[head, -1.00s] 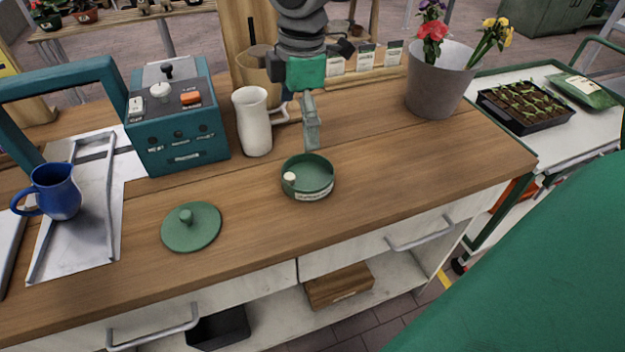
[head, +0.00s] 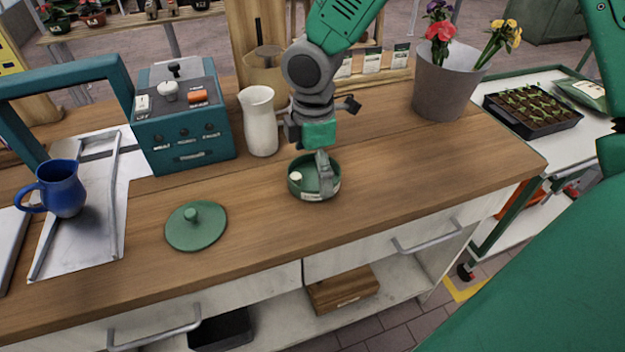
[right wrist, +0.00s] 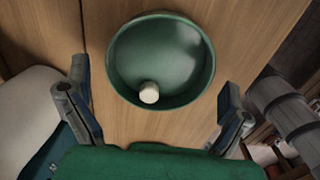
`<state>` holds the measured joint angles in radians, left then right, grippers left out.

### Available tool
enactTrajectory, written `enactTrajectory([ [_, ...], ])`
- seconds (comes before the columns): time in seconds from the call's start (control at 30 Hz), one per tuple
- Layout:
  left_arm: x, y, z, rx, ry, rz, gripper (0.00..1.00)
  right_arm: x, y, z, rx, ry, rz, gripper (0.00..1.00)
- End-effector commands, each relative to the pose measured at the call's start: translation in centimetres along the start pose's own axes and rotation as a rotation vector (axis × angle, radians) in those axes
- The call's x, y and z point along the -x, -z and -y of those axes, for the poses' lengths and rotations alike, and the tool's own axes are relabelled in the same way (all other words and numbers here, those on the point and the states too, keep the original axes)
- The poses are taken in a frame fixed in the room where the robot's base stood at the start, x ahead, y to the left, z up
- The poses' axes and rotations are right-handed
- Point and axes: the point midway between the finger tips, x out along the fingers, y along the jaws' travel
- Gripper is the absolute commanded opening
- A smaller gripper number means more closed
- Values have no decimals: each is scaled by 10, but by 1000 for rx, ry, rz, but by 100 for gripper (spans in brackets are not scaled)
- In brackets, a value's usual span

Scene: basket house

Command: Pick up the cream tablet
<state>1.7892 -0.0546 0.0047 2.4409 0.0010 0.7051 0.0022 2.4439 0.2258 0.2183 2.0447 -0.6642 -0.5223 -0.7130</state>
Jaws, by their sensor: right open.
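The cream tablet (head: 296,177) lies inside the round green dish (head: 314,194), near its left side in the head view. In the right wrist view the tablet (right wrist: 149,92) sits at the lower part of the dish (right wrist: 112,62). My right gripper (head: 325,172) is above the dish, pointing down. In the right wrist view its two fingers (right wrist: 155,105) are wide apart, on either side of the dish's near edge, with nothing between them touching the tablet. My left gripper is not in view.
The green lid (head: 195,232) lies left of the dish. A cream pitcher (head: 260,125) and a teal control box (head: 180,130) stand behind it. A blue mug (head: 62,190) is far left. A flower bucket (head: 442,90) stands back right. The front wood is clear.

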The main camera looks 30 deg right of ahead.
Motion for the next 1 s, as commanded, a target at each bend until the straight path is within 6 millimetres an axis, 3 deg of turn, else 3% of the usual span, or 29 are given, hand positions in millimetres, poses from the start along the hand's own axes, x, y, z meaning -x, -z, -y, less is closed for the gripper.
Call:
enactTrajectory([
  [0.13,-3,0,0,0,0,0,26,-18,0,0,1,1,0,100],
  [0.4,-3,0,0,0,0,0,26,-20,0,1,0,0,-1,100],
  [0.5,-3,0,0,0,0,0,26,-20,0,0,0,0,-1,65],
  [0.57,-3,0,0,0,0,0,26,-20,0,0,0,0,-1,47],
  [0.87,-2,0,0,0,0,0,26,-17,0,0,0,-2,-2,47],
  [1.0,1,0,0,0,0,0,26,1,0,-1,-1,-5,-4,47],
])
